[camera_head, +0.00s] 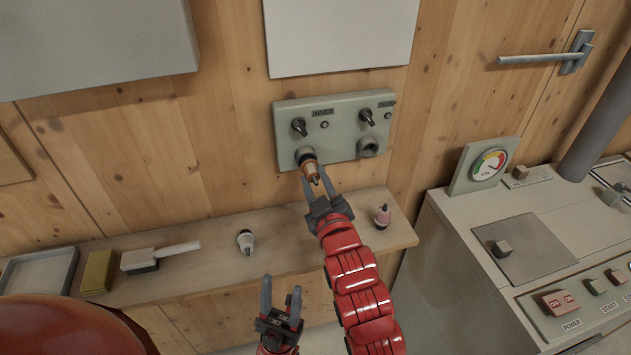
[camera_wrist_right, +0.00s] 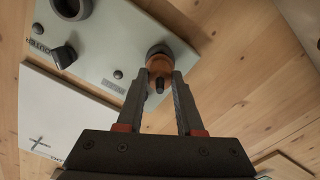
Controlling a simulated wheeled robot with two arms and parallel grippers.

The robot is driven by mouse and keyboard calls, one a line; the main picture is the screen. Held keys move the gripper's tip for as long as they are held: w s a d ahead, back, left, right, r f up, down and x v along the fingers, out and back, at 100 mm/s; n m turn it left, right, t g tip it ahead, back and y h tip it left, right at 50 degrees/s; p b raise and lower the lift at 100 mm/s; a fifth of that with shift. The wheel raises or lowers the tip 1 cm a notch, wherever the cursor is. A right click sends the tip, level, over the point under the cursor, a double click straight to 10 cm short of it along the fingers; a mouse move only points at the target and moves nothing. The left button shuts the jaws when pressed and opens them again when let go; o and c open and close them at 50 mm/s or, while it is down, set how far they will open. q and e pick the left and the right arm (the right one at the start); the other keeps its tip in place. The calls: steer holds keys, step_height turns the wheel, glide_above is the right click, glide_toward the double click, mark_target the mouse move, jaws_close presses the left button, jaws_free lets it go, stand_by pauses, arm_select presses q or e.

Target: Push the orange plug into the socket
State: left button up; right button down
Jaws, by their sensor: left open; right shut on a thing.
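The orange plug (camera_head: 310,171) is at the left socket (camera_head: 304,155) on the grey-green wall panel (camera_head: 335,126). My right gripper (camera_head: 317,184) is shut on the plug, with a finger on either side of it. In the right wrist view the plug (camera_wrist_right: 159,72) sits between the fingertips, against the dark socket ring (camera_wrist_right: 158,49); how deep it is in cannot be told. The right socket (camera_head: 368,147) is empty. My left gripper (camera_head: 281,298) is open and empty, low in front of the shelf.
A white plug (camera_head: 245,241) and a pink plug (camera_head: 382,215) stand on the wooden shelf (camera_head: 200,262) below the panel. A brush (camera_head: 140,260), a yellow block (camera_head: 98,272) and a tray (camera_head: 40,272) lie at its left. A control cabinet (camera_head: 540,230) with a gauge stands at the right.

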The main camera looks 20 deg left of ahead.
steer(key=shift+w+a+b, duration=0.35)
steer(key=shift+w+a, duration=0.05)
steer(key=shift+w, duration=0.15)
stand_by(0.6)
steer(key=shift+c, duration=2.3)
jaws_free()
steer(key=shift+s+d+f, duration=0.1)
steer(key=shift+s+d, duration=0.15)
steer(key=shift+s, duration=0.15)
steer(key=b+v, duration=0.1)
steer(key=v, duration=0.3)
steer(key=shift+s+d+b, duration=0.2)
steer(key=shift+b, duration=0.2)
steer(key=p+v, duration=1.2)
steer(key=p, duration=0.1)
